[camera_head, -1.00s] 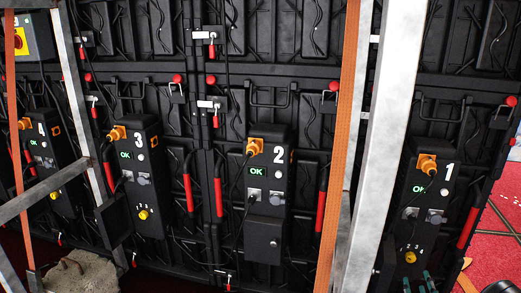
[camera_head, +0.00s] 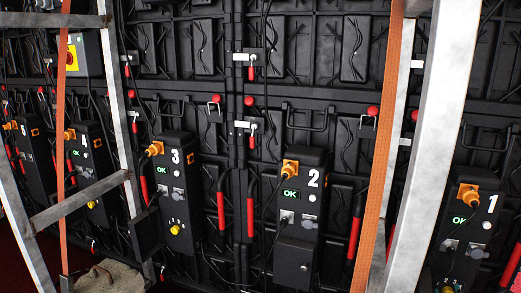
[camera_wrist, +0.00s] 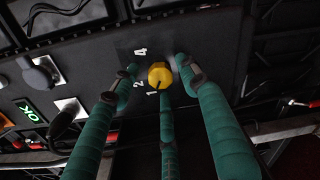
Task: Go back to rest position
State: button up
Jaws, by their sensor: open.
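My gripper (camera_wrist: 158,82) shows in the wrist view as green fingers with dark tips, spread open around a yellow knob (camera_wrist: 160,75). The fingers look apart from the knob; their exact distance is unclear. The knob sits on a dark control box (camera_wrist: 110,62) with printed numbers around it. A green OK display (camera_wrist: 31,110) glows at the left of that view. In the head view, my gripper does not show. Box 1 (camera_head: 480,240) is at the right edge, its lower part cut off by the frame.
Box 2 (camera_head: 303,225) and box 3 (camera_head: 180,200) hang on the black wall frame, both showing OK. Metal posts (camera_head: 440,130), a diagonal rail (camera_head: 80,199) and an orange strap (camera_head: 385,150) stand in front. A greyish cloth-like item (camera_head: 108,277) lies low at the left.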

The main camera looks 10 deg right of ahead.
jog(key=v, duration=1.2)
jog(key=x, duration=1.2)
jog(key=s+a+m+b, duration=0.3)
jog(key=s+m+b, duration=0.2)
jog(key=m, duration=1)
jog(key=shift+m+t+b, duration=0.3)
jog(key=shift+b, duration=1.15)
jog(key=shift+s+f, duration=0.1)
jog(key=shift+p, duration=0.45)
